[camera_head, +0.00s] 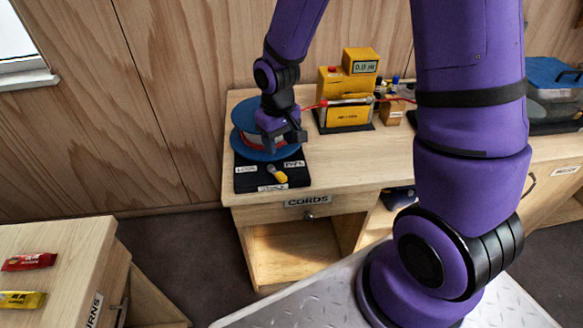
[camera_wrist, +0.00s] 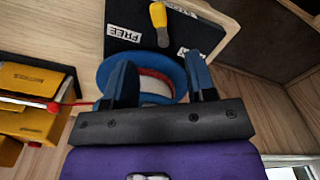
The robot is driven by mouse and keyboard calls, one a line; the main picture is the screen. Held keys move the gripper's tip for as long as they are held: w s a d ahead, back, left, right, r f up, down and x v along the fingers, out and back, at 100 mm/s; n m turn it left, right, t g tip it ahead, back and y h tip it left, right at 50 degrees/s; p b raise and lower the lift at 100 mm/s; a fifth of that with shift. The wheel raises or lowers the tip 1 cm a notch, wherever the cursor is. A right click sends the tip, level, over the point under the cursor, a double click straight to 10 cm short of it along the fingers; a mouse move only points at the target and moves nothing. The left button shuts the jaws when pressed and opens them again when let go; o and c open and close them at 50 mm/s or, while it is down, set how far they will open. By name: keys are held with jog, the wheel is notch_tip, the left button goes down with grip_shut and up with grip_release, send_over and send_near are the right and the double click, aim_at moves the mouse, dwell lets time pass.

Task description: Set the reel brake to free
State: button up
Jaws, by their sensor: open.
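The cord reel, a blue flanged spool (camera_head: 243,146) with a red and white winding, sits at the back of a black base (camera_head: 243,184) on the workbench; its rim (camera_wrist: 108,72) also shows in the wrist view. The brake lever has a yellow handle (camera_head: 282,177) that points toward the bench front and slightly right; in the wrist view the handle (camera_wrist: 158,14) points up. A FREE label (camera_wrist: 123,34) lies to one side of the lever, and another label (camera_head: 245,169) is on the other. My gripper (camera_head: 291,141) is open and empty over the reel, apart from the lever.
A yellow meter box (camera_head: 346,88) and a yellow-and-red device (camera_head: 345,115) with a red cord stand right of the reel. A drawer labelled CORDS (camera_head: 308,201) is below. A side bench (camera_head: 62,265) at left holds wrapped bars. The bench front is clear.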

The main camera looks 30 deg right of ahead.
aim_at(281, 175)
notch_tip(281, 175, down, 12)
jog(key=shift+d+r, duration=0.15)
dwell(0.6)
jog(key=shift+c, duration=0.5)
jog(key=c, duration=0.8)
jog(key=shift+w+d+n, duration=0.15)
jog(key=shift+d+n, duration=0.15)
jog(key=shift+n, duration=0.4)
jog(key=shift+w+d+n, duration=0.15)
jog(key=shift+d+n, duration=0.15)
jog(key=shift+n, duration=0.4)
jog(key=o, duration=0.9)
